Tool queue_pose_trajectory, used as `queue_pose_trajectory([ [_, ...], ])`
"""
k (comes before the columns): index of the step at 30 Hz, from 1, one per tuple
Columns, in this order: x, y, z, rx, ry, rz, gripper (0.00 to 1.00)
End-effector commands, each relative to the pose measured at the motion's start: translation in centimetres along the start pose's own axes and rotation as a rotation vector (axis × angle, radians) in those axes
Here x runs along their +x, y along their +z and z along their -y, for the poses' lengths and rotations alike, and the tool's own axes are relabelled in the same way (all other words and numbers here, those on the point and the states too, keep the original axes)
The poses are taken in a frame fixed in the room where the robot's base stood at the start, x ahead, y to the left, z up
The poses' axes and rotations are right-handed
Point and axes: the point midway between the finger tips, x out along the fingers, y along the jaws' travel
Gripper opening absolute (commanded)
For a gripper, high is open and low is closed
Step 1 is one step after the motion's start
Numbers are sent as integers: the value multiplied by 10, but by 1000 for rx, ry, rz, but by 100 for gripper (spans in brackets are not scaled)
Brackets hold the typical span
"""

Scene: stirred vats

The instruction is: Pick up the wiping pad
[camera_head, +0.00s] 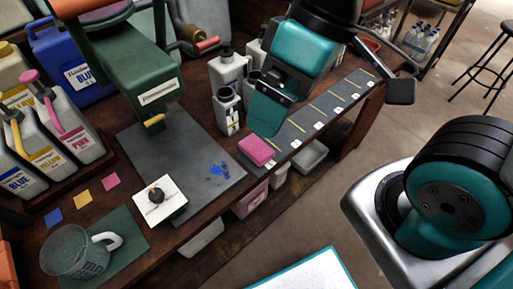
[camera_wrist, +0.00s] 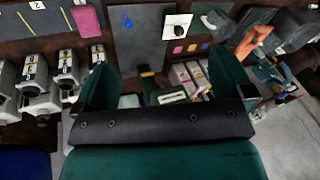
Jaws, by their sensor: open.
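The wiping pad looks to be the pink block (camera_head: 257,150) lying flat at the near end of a dark marked strip (camera_head: 313,118) on the bench. In the wrist view the pink pad (camera_wrist: 87,20) shows at the upper left, outside the span of the fingers. My gripper (camera_head: 265,113) hangs above the bench, just beyond the pad in the head view, with one teal finger clearly visible. In the wrist view my gripper (camera_wrist: 165,85) has its two teal fingers wide apart with nothing held between them. The pad is apart from the fingers.
White bottles (camera_head: 230,72) stand close left of my gripper. A grey mat (camera_head: 205,150) with a blue spill (camera_head: 218,170) lies left of the pad. A green machine (camera_head: 140,75) stands behind it. A white card (camera_head: 160,201) and clear jug (camera_head: 75,255) are nearer.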

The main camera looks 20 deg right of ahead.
Motion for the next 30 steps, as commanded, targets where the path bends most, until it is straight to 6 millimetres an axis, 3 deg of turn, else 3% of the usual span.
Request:
queue_pose_trajectory([
  [4,40,-24,-42,82,65,14,99],
  [9,100,-58,-118,200,204,32,99],
  [13,130,-71,-160,251,293,43,99],
  [20,157,-75,-185,272,340,51,99],
  [30,228,-66,-209,273,338,52,99],
])
